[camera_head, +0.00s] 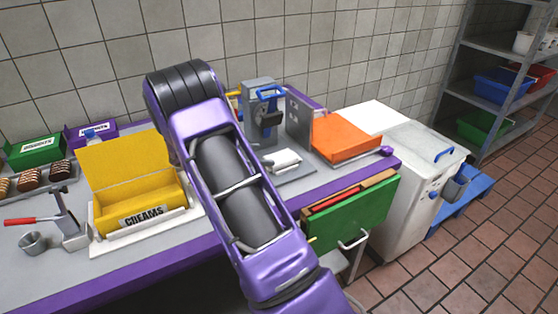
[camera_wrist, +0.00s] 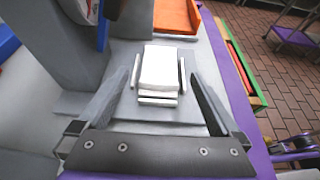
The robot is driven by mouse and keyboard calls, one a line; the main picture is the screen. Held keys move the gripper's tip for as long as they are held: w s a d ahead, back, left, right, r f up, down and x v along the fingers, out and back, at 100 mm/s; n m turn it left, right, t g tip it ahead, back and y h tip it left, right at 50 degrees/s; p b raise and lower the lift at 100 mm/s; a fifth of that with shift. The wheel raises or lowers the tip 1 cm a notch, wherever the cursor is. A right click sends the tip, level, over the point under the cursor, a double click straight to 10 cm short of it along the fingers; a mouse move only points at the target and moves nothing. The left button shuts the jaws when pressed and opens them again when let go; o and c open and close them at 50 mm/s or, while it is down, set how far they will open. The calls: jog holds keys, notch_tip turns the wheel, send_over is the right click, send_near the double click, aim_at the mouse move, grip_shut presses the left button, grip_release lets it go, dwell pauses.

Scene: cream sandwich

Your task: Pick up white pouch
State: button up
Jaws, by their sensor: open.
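The white pouch (camera_wrist: 160,68) lies on a grey plate in the wrist view, between low white side rails. In the head view a small white item that appears to be the pouch (camera_head: 285,160) sits at the base of the grey machine, just right of my arm. My gripper (camera_wrist: 154,92) is open in the wrist view, with one finger to each side of the pouch's near end. The pouch is ahead of the gripper's palm, and I cannot tell whether the fingers touch anything. In the head view my arm hides the gripper.
A grey machine (camera_head: 262,115) stands close beside the pouch. An orange tray (camera_head: 345,137) is to the right. A green-fronted drawer (camera_head: 352,215) is open below the counter. A yellow CREAMS box (camera_head: 130,175) and a red-handled tool (camera_head: 55,218) are on the left.

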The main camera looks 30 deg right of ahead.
aim_at(282, 156)
jog(key=x, duration=0.7)
jog(key=shift+d+f, duration=0.2)
jog(key=shift+f, duration=0.1)
jog(key=shift+r, duration=0.1)
jog(key=c, duration=1.3)
